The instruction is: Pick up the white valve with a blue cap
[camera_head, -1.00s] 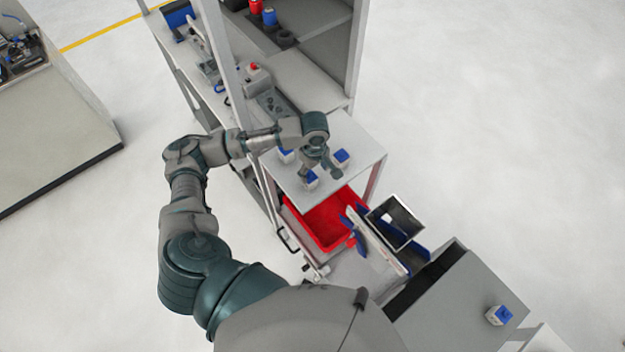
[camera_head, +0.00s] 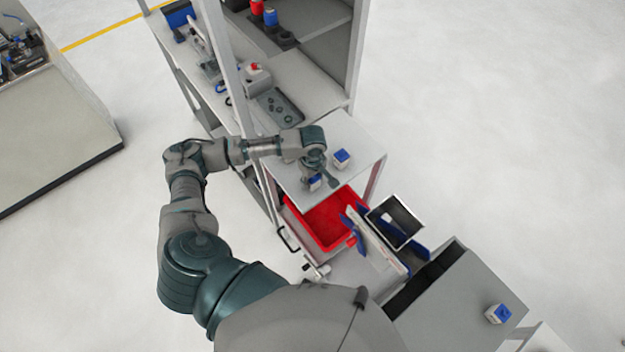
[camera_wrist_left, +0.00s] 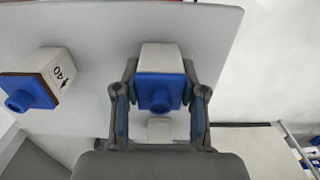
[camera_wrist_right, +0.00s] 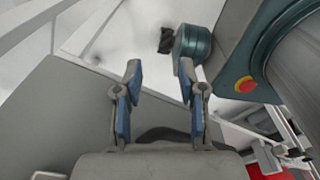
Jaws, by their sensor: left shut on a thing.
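Three white valves with blue caps show in the head view. One (camera_head: 315,182) is between the fingers of my left gripper (camera_head: 322,183) at the small table's front. Another valve (camera_head: 341,158) stands free just right of the gripper. A third (camera_head: 498,314) lies on the grey surface at the lower right. In the left wrist view my left gripper (camera_wrist_left: 160,100) is shut on the first valve (camera_wrist_left: 158,90), with a finger at each side; a free valve (camera_wrist_left: 45,80) stands to its left. My right gripper (camera_wrist_right: 160,75) is open and empty in the right wrist view.
The small table (camera_head: 350,135) has clear room at its back right. A red bin (camera_head: 330,222) sits below its front edge. A shelf post (camera_head: 225,70) rises behind my left arm.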

